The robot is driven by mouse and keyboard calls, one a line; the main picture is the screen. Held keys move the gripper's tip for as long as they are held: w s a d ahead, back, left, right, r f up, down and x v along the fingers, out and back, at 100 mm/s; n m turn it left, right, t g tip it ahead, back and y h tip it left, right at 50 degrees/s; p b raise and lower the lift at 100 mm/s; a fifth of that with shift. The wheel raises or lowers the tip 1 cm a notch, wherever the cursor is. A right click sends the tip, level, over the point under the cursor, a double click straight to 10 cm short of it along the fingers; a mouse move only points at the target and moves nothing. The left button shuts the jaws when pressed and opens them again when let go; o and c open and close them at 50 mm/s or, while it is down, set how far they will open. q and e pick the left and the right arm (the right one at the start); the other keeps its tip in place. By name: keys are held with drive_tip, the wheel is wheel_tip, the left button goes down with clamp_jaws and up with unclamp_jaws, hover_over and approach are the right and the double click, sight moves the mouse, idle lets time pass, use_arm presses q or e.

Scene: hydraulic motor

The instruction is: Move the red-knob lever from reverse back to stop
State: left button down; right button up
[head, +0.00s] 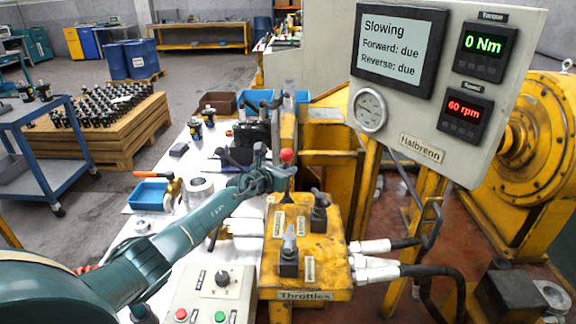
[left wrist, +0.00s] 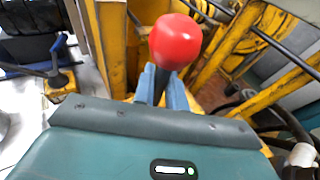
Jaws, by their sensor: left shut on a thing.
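The red-knob lever (head: 287,157) stands at the back left of the yellow throttle box (head: 330,262). My left gripper (head: 280,178) reaches in from the left and is shut on the lever just below its knob. In the left wrist view the red knob (left wrist: 175,41) sits above the two fingers (left wrist: 166,86), which close around the dark stem. The display (head: 398,45) reads "Slowing", "Forward: due", "Reverse: due". My right gripper is not in view.
A control box (head: 212,295) with red and green buttons is at the front. The gauges read 0 Nm (head: 485,43) and 60 rpm (head: 465,108). Hoses (head: 405,270) leave the box at right.

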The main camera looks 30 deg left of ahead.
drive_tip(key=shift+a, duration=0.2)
use_arm(q)
drive_tip(key=c, duration=1.5)
unclamp_jaws()
drive_tip(key=shift+o, duration=0.2)
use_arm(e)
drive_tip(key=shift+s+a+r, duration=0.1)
use_arm(q)
drive_tip(key=p+v, duration=0.3)
drive_tip(key=v, duration=1)
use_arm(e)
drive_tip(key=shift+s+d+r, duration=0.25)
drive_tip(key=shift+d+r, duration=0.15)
use_arm(q)
drive_tip(key=shift+s, duration=0.1)
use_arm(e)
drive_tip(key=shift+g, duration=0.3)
